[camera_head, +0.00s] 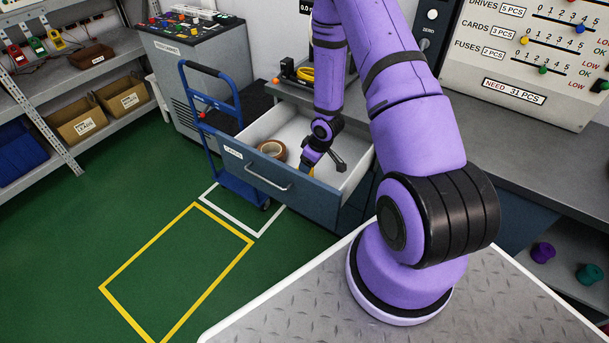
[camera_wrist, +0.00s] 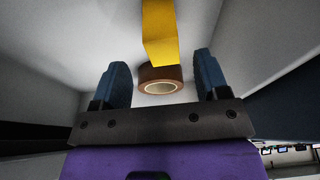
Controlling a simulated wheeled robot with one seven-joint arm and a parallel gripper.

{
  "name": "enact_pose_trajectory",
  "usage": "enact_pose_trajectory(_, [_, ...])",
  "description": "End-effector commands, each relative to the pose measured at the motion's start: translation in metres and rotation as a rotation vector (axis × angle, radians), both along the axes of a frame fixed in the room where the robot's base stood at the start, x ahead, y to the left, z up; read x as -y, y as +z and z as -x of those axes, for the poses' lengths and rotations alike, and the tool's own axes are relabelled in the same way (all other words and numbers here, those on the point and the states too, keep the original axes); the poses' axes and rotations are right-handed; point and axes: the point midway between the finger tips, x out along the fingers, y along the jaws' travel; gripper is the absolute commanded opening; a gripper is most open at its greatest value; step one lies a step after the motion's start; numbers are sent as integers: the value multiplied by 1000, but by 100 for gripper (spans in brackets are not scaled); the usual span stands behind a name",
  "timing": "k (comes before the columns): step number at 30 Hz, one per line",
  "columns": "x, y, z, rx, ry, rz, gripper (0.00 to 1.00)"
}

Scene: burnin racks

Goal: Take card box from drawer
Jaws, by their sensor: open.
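The drawer (camera_head: 240,166) stands pulled open under the worktop, with a white inside and a handle on its dark front. A yellow box, which appears to be the card box (camera_wrist: 160,32), is in the drawer; in the head view only a sliver of yellow shows beside my gripper (camera_head: 322,163). My gripper reaches down into the drawer. In the wrist view my gripper (camera_wrist: 162,75) is open, and the box lies ahead of the gap between its fingers, apart from both. The far end of the box is cut off by the frame.
A brown tape roll (camera_head: 271,150) lies in the drawer left of my gripper and shows close to the box in the wrist view (camera_wrist: 160,79). A blue trolley (camera_head: 212,110) stands left of the drawer. The drawer walls enclose my gripper. Yellow-marked floor (camera_head: 175,265) is clear.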

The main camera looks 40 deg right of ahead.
Motion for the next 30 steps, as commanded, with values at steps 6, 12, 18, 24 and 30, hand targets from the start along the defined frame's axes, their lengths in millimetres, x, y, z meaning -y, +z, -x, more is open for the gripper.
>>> enact_pose_trajectory(6, [-2, -13, -4, 0, 1, 0, 68])
enact_pose_trajectory(12, [-8, -31, -12, -2, 3, 1, 68])
enact_pose_trajectory(18, [-12, -53, -20, -2, 0, 1, 68])
enact_pose_trajectory(24, [-13, -60, -22, -1, 0, 0, 68])
enact_pose_trajectory(30, [-13, -60, -22, -1, 0, 0, 59])
